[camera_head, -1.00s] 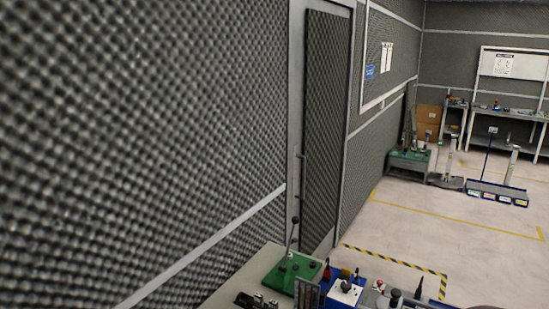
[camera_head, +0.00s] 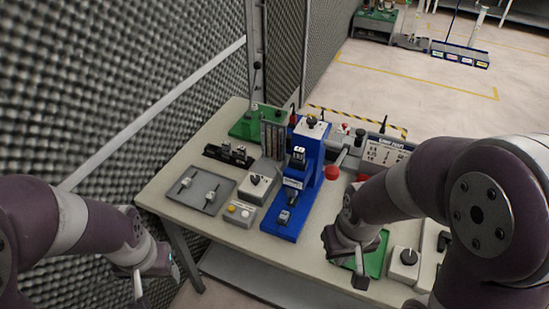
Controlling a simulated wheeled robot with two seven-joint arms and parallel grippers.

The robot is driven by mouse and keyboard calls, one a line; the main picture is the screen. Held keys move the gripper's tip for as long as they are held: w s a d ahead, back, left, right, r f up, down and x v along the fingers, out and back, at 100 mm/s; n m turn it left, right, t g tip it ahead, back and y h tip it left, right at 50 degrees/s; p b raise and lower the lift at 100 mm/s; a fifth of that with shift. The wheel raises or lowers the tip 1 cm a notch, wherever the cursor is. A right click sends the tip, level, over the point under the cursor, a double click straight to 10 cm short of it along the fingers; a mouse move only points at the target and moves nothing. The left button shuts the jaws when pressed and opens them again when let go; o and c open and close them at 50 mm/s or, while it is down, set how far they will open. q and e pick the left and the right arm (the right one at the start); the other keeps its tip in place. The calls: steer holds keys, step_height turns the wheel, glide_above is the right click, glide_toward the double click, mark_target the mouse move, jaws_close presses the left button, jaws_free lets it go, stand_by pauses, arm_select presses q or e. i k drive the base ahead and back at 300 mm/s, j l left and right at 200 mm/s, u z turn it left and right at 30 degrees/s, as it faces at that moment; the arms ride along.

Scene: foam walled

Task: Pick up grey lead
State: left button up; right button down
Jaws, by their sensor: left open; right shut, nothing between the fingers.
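A shallow grey tray (camera_head: 222,187) lies at the left of the workbench with two small pale, slender pieces in it. They are too small to tell whether either is the grey lead. I cannot make out the grey lead for certain anywhere else. My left gripper (camera_head: 140,286) is at the lower left, in front of the bench's left end and apart from the tray. It is open and empty. My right gripper (camera_head: 350,268) is shut and empty over the front right of the bench, near a green mat or tray (camera_head: 376,262), which it partly hides.
A blue press (camera_head: 312,178) stands mid-bench. Left of it are a knob box (camera_head: 257,187), a button box (camera_head: 239,213) and a black holder (camera_head: 228,154). A green lever fixture (camera_head: 246,128) stands behind. A foam wall (camera_head: 130,75) runs along the left.

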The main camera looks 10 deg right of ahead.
mark_target(284, 215)
steer(key=z, duration=0.9)
steer(key=i+j+z, duration=0.45)
steer(key=j, duration=0.2)
steer(key=i+j+z, duration=0.1)
steer(key=j+z, duration=0.15)
steer(key=j, duration=0.15)
